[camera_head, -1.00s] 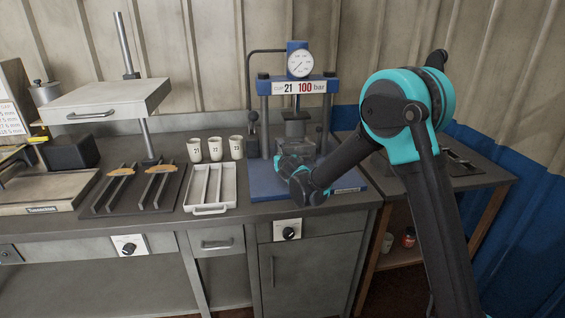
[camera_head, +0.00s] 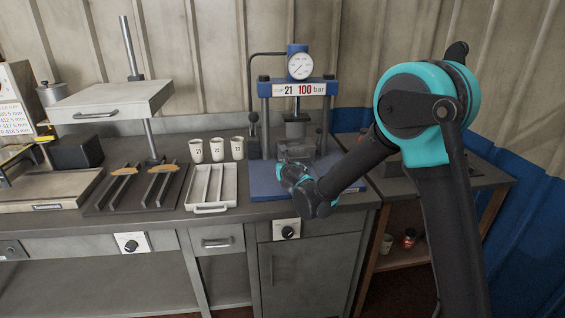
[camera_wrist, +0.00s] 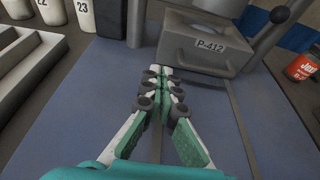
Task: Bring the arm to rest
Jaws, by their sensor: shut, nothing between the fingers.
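My gripper shows in the wrist view (camera_wrist: 165,80) with its green-padded fingers together and nothing between them. It is over the blue base (camera_wrist: 95,100) of the press, in front of a grey block marked P-412 (camera_wrist: 205,47). In the head view my arm's teal joint (camera_head: 410,110) stands at the right. The arm reaches left and down toward the press base (camera_head: 262,180). The fingertips are hard to make out there.
The press (camera_head: 298,88) has a gauge and a sign reading 21 and 100 bar. Left of it are three numbered cups (camera_head: 217,150), a white tray (camera_head: 212,209), and a dark rack (camera_head: 100,205) with brake shoes (camera_head: 124,171). A lower side bench (camera_head: 485,178) stands at the right.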

